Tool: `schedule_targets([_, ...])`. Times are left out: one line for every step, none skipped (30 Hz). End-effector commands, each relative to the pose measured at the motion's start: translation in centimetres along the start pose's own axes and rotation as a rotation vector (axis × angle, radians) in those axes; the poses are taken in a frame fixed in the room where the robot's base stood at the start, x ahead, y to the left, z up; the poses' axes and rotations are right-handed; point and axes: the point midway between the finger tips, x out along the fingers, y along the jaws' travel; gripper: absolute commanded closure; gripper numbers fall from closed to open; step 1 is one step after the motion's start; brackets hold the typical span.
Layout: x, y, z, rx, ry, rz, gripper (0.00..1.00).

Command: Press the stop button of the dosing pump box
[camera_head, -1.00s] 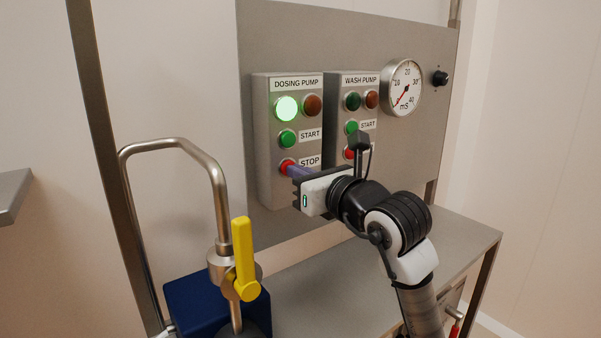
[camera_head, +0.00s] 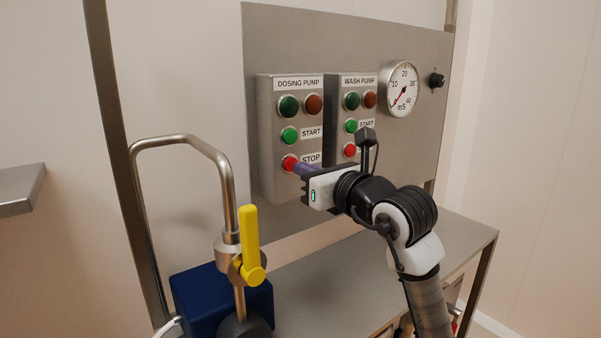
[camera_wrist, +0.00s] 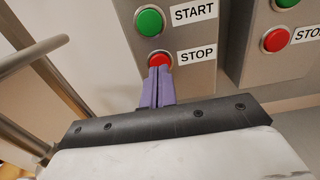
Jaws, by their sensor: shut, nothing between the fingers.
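The dosing pump box (camera_head: 267,150) is a grey box on the back panel, labelled DOSING PUMP. Its red stop button (camera_head: 289,163) sits at the bottom left, beside the STOP label; the green start button (camera_head: 290,136) is above it. The box's green lamp (camera_head: 288,106) is dark. My gripper (camera_head: 299,168) is shut and empty, its purple fingertips at or just in front of the stop button. In the wrist view the shut fingertips (camera_wrist: 160,72) overlap the lower part of the red stop button (camera_wrist: 159,60). I cannot tell whether they touch it.
The wash pump box (camera_head: 358,88) with similar buttons stands to the right, then a round gauge (camera_head: 400,88) and a black knob (camera_head: 437,80). A bent steel pipe (camera_head: 222,180) with a yellow valve handle (camera_head: 250,240) rises at the left front, above a dark blue block (camera_head: 195,300).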

Motion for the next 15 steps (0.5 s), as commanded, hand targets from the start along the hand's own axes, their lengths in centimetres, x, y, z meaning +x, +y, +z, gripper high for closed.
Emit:
schedule_targets([-0.3, -0.4, 0.1, 0.001, -0.002, -0.002, 1.00])
schedule_targets([-0.5, -0.6, 0.1, 0.001, -0.004, -0.002, 1.00])
schedule_targets([-1.7, -0.7, -0.1, -0.002, -0.006, -0.006, 1.00])
schedule_targets([-2.5, -0.6, -0.1, -0.003, -0.007, -0.006, 1.00])
schedule_targets([-3.4, -0.6, -0.1, -0.004, -0.007, -0.007, 1.00])
schedule_targets([-4.3, -0.7, -0.1, -0.003, -0.006, -0.007, 1.00])
schedule_targets([-5.0, -0.7, -0.1, -0.003, -0.006, -0.007, 1.00])
schedule_targets([-5.7, -0.6, -0.1, -0.003, -0.007, -0.006, 1.00])
schedule_targets([-6.5, -0.7, 0.0, -0.002, -0.007, -0.007, 1.00])
schedule_targets([-7.1, -0.7, 0.0, -0.002, -0.006, -0.007, 1.00])
schedule_targets([-7.6, -0.6, 0.0, -0.001, -0.006, -0.006, 1.00])
schedule_targets([-8.3, -0.6, 0.0, -0.002, -0.006, -0.006, 1.00])
schedule_targets([-8.7, -0.6, 0.1, -0.002, -0.007, -0.006, 1.00])
schedule_targets([-9.1, -0.6, 0.1, -0.002, -0.007, -0.005, 1.00])
schedule_targets([-9.5, -0.6, 0.2, -0.002, -0.007, -0.005, 1.00])
